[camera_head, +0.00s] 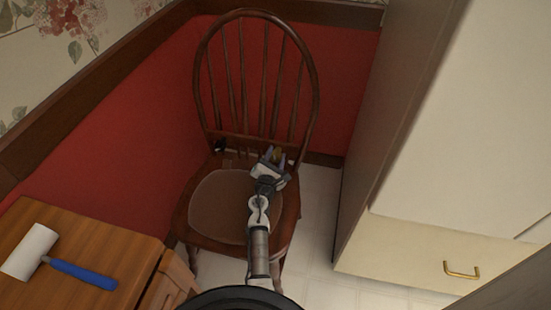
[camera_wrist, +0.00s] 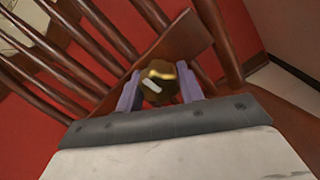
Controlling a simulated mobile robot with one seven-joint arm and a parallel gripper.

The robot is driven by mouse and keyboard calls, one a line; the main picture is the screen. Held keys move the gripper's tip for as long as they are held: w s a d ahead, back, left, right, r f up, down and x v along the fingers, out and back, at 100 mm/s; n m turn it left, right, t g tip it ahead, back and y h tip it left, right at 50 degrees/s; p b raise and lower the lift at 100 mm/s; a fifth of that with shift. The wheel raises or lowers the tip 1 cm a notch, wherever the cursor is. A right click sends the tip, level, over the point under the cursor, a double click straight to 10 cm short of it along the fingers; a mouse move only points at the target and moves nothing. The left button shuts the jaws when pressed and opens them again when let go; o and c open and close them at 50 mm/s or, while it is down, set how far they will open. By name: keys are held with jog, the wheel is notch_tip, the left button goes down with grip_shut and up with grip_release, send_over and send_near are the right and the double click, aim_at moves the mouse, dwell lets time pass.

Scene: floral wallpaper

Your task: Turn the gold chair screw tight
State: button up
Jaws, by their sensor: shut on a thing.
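The gold chair screw (camera_wrist: 158,84) sits between my two fingers in the wrist view, with its bright rim and head showing. Its lower part is hidden. My gripper (camera_head: 274,154) is shut on it, at the lower back of the wooden chair (camera_head: 204,78). The gold of the screw also shows small between the fingertips in the head view (camera_head: 277,156). The purple-grey fingers (camera_wrist: 129,92) lie on both sides of the screw in the wrist view. A small black knob (camera_head: 220,145) is at the left of the chair back, apart from my gripper.
The chair's brown seat (camera_head: 218,208) lies under my arm. A wooden cabinet top (camera_head: 75,252) with a white and blue roller (camera_head: 32,250) is at the lower left. A cream cabinet (camera_head: 440,245) stands close on the right. A red wall is behind the chair.

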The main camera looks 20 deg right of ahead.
dwell(0.3)
jog(key=o, duration=1)
jog(key=v, duration=1.4)
jog(key=shift+b, duration=0.35)
jog(key=shift+w, duration=0.1)
